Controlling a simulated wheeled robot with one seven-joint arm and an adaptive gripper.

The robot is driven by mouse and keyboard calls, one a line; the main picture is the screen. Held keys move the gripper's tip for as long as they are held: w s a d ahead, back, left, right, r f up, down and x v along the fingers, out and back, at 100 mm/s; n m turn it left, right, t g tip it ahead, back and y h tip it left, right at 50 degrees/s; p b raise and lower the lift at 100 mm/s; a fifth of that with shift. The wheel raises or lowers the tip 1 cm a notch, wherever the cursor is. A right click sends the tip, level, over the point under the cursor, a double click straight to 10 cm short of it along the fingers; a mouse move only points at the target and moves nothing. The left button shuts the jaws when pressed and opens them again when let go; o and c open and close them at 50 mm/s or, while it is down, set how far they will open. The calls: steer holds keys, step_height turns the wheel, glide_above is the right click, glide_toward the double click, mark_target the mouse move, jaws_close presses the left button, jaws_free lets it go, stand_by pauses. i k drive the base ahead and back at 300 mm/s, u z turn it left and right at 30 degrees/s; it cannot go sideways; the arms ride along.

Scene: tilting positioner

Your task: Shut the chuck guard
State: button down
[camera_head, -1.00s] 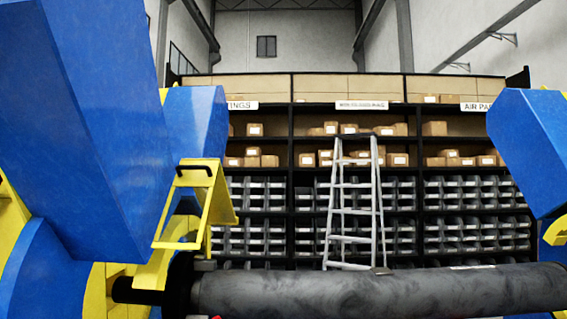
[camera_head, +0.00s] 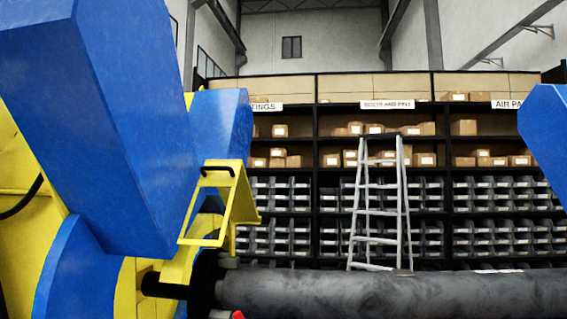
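The chuck guard (camera_head: 212,240) is a yellow open frame with a black handle (camera_head: 217,169) on its top edge. It stands raised and tilted above the dark chuck end (camera_head: 205,284) of a long grey roller (camera_head: 400,292). It sits beside a big blue arm of the positioner (camera_head: 110,130) at the left. The guard does not lie over the chuck. My gripper is not in view, so its distance from the guard cannot be told.
A second blue positioner arm (camera_head: 545,135) stands at the right edge. Behind are black shelves with boxes (camera_head: 375,155) and grey bins (camera_head: 475,195), and a grey stepladder (camera_head: 380,205). A small red part (camera_head: 238,315) shows at the bottom edge, below the roller.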

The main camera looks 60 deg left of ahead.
mark_target(236, 193)
steer(key=i, duration=1.35)
steer(key=u, duration=3.65)
